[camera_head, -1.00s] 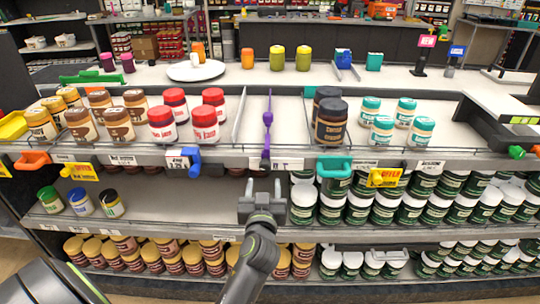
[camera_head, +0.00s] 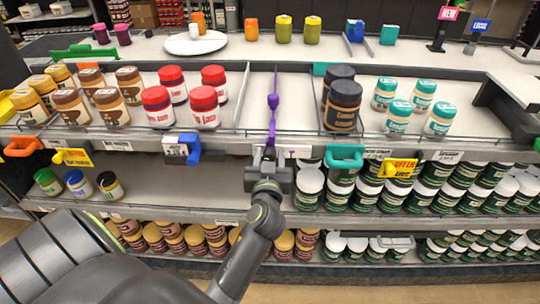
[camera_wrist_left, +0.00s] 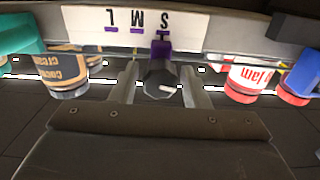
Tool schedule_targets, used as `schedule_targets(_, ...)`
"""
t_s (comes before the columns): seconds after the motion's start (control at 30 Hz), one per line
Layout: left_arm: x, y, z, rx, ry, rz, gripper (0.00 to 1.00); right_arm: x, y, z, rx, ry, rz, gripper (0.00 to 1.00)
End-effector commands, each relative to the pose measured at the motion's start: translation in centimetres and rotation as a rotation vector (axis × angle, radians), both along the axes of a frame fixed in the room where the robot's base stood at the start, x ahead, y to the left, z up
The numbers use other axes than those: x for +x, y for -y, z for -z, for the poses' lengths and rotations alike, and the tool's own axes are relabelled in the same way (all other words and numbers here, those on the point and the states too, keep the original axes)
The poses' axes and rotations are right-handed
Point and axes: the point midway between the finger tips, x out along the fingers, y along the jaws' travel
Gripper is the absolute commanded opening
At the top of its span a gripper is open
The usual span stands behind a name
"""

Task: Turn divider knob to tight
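The purple divider (camera_head: 274,101) stands upright on the top shelf in the head view, between red-lidded jars and dark jars. My left gripper (camera_head: 269,153) is at the shelf's front edge, at the divider's front end. In the left wrist view, a dark faceted knob (camera_wrist_left: 160,80) with a small white mark lies between the two fingers of this gripper (camera_wrist_left: 159,84). The fingers are apart, one on each side of the knob; I cannot tell whether they touch it. A purple part (camera_wrist_left: 162,48) shows behind the knob. My right gripper is not in view.
A white label (camera_wrist_left: 135,22) with upside-down S, M and L is behind the knob. A blue clip (camera_head: 182,148) and a teal clip (camera_head: 344,157) flank the gripper on the shelf edge. Green jars (camera_head: 308,186) stand below right. The lower shelf at left is partly clear.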

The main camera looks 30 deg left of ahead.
Motion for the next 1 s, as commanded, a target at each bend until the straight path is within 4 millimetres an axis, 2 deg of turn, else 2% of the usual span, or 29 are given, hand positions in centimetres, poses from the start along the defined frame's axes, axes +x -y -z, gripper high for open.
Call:
schedule_targets(0.03,0.01,-0.01,0.00,0.000,0.000,0.000,0.35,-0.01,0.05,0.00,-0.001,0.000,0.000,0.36)
schedule_targets(0.2,0.01,0.00,0.00,0.000,0.000,0.000,0.13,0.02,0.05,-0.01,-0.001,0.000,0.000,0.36)
schedule_targets(0.27,0.02,0.01,-0.01,0.000,0.000,0.000,0.07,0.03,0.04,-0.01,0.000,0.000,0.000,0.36)
schedule_targets(0.63,0.04,0.02,-0.03,0.061,-0.038,0.000,0.07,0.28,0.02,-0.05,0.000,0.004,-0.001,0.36)
schedule_targets(1.0,0.05,0.05,-0.08,0.312,-0.191,0.000,0.07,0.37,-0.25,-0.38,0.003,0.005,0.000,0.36)
